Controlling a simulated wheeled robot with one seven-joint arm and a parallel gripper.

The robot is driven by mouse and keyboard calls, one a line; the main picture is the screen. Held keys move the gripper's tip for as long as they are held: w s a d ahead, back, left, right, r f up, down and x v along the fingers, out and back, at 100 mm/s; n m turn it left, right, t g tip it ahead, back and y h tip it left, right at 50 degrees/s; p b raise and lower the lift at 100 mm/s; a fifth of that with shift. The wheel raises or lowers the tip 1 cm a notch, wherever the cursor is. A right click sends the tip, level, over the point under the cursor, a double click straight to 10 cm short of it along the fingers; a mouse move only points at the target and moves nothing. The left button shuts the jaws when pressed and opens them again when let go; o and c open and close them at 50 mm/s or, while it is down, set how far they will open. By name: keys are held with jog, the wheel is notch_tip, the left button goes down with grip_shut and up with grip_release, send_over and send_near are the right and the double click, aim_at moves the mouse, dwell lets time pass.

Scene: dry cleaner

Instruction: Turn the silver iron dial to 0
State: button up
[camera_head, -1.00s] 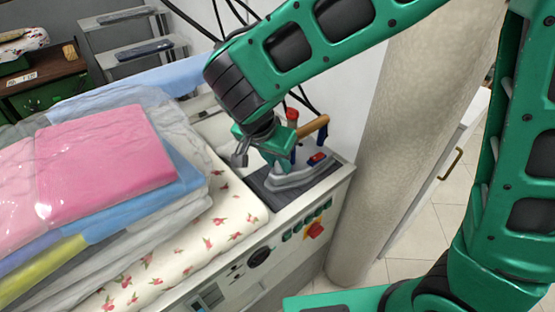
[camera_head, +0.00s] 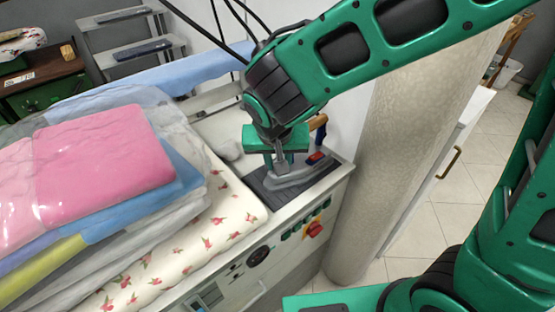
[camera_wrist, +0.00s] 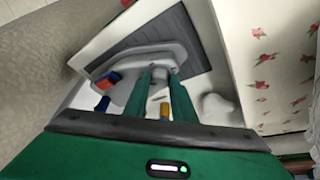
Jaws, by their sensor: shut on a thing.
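My gripper (camera_head: 279,166) points down over the iron's body. In the wrist view its two fingers (camera_wrist: 160,76) close around a small grey knob-like piece (camera_wrist: 164,66) on the iron, which I take for the dial. The iron's silver body (camera_wrist: 135,58) shows beside it. The fingers hide most of the dial, and its marks and setting cannot be read.
Folded garments in plastic, with a pink one (camera_head: 105,152) on top, lie left on floral cloth (camera_head: 222,215). Controls with a red switch (camera_head: 314,229) are on the unit's front. A pale column (camera_head: 400,160) stands close on the right.

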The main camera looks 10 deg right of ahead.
dwell(0.4)
jog(key=o, duration=1.1)
jog(key=shift+c, duration=0.2)
jog(key=shift+r, duration=0.1)
jog(key=v, duration=1)
jog(key=shift+r, duration=0.3)
jog(key=shift+s, duration=0.1)
